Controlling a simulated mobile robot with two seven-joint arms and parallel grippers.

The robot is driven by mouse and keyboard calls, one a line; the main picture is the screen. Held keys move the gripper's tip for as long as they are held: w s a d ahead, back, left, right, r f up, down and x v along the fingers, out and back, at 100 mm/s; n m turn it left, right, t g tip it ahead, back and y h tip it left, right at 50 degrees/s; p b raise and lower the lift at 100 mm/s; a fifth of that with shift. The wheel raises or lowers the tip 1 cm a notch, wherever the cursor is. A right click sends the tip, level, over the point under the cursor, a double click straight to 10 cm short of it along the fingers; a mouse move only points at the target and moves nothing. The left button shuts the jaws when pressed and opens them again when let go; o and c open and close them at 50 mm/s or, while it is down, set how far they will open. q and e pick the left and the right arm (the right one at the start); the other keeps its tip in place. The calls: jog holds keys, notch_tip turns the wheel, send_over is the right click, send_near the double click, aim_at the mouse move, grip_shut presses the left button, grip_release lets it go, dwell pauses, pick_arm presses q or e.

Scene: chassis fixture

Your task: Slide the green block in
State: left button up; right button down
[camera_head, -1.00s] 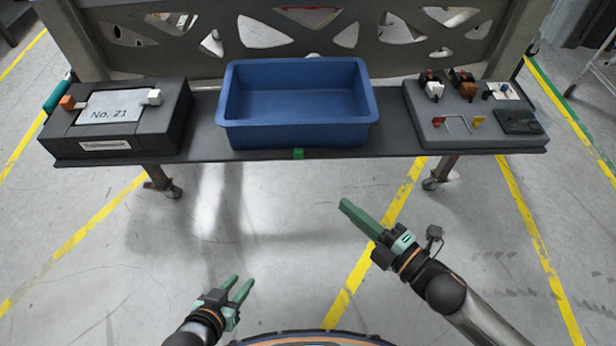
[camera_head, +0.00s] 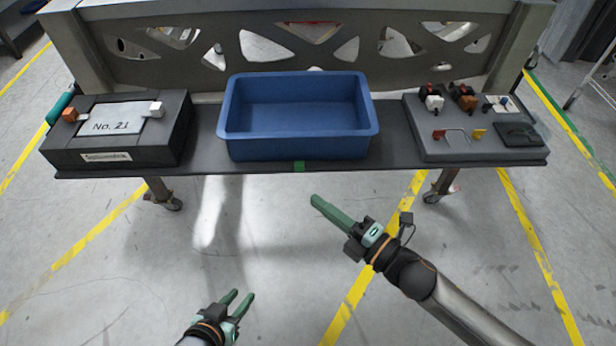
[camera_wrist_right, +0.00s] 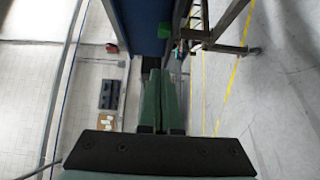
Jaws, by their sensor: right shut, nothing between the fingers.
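The small green block (camera_head: 300,166) sits at the front edge of the dark shelf, below the blue bin. It also shows in the right wrist view (camera_wrist_right: 164,30), beyond the fingertips and slightly right of them. My right gripper (camera_head: 314,200) is shut and empty, in front of the shelf and a little below and right of the block, apart from it. Its two green fingers lie together in the right wrist view (camera_wrist_right: 160,75). My left gripper (camera_head: 242,295) is open and empty, low over the floor at the lower left, far from the block.
The blue bin (camera_head: 298,146) stands empty in the middle of the shelf (camera_head: 205,150). A dark box labelled No. 21 (camera_head: 115,140) stands at left. A grey board (camera_head: 445,150) with switches and a handle stands at right. The space in front of the shelf is clear.

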aim_at(299, 166)
jog(key=w+a, duration=0.2)
jog(key=w, duration=0.4)
jog(key=shift+w+a, duration=0.3)
jog(key=shift+a, duration=0.1)
